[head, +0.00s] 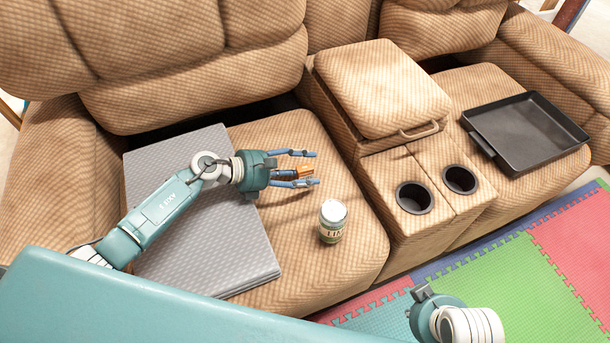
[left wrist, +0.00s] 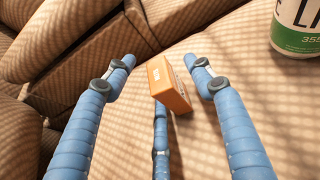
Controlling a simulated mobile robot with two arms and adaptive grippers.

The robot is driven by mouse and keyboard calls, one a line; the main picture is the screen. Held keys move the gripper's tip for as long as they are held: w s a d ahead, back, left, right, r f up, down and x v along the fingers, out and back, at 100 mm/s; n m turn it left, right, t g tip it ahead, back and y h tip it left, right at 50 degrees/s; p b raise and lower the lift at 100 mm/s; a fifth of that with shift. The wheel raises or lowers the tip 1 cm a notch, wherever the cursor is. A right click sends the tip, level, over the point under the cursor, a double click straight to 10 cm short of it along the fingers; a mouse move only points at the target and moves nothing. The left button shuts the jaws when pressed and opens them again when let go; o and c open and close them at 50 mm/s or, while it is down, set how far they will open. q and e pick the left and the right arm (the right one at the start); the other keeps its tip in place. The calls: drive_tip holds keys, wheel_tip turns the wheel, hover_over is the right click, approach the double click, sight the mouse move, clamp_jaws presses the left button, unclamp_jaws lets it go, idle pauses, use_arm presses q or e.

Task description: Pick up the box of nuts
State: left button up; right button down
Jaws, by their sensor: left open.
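The box of nuts is a small orange carton (left wrist: 168,85) on the sofa seat. In the left wrist view it stands slightly tilted between my two outer fingers, with clear gaps on both sides. The third finger reaches up close to its lower edge; I cannot tell whether they touch. My left gripper (head: 314,168) is open around the box, and in the head view only a little of the box (head: 304,172) shows between the fingers. Part of my right arm's end shows at the lower right of the head view, with its fingers not clearly visible.
A grey flat pad (head: 215,245) lies under my left arm. The console with two cup holders (head: 413,198) is to the right. A black tray (head: 525,130) rests on the far seat.

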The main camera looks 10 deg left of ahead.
use_arm(q)
drive_tip(key=c, duration=1.3)
drive_tip(key=shift+r, duration=0.15)
